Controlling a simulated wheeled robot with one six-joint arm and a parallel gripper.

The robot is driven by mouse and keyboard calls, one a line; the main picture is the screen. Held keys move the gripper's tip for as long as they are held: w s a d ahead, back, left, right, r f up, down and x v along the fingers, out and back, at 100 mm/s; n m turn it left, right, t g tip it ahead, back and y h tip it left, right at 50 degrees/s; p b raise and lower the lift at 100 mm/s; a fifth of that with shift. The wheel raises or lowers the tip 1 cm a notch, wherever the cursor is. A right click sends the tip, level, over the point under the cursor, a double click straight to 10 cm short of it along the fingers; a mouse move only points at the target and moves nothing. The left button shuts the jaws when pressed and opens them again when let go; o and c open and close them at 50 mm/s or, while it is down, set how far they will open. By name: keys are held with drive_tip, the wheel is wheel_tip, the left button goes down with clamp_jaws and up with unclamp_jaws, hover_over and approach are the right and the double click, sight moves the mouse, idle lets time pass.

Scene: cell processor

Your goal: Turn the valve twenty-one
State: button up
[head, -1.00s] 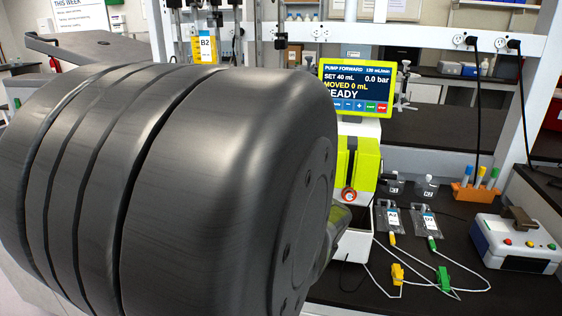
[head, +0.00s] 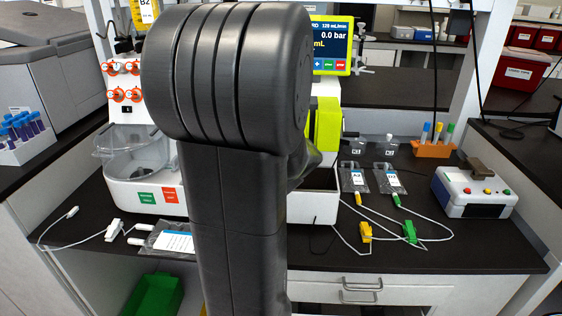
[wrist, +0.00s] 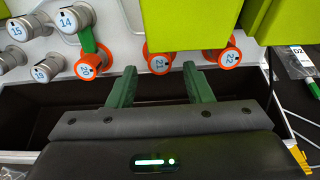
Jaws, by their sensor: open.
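Valve twenty-one (wrist: 159,63) is a round orange knob with a pale blue label, in the top middle of the wrist view, just under a lime-green housing. My gripper (wrist: 160,82) has two green fingers, spread apart with nothing between them. The fingertips point toward valve twenty-one, one to each side of it and slightly below it in the picture. I cannot tell how much depth lies between them. In the head view my arm hides the gripper and this valve.
Orange valve twenty (wrist: 87,67) is left of the left finger; orange valve twenty-two (wrist: 230,57) is close to the right finger. A dark open bin (wrist: 60,100) lies below. In the head view, the pump screen (head: 332,45), bags with tubing (head: 354,178) and a control box (head: 474,192) stand right of my arm.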

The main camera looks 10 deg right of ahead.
drive_tip(key=shift+x, duration=1.35)
drive_tip(key=c, duration=1)
drive_tip(key=shift+n+b, duration=0.3)
drive_tip(key=shift+b, duration=0.1)
drive_tip(key=shift+n+b, duration=1)
drive_tip(key=shift+n, duration=1.8)
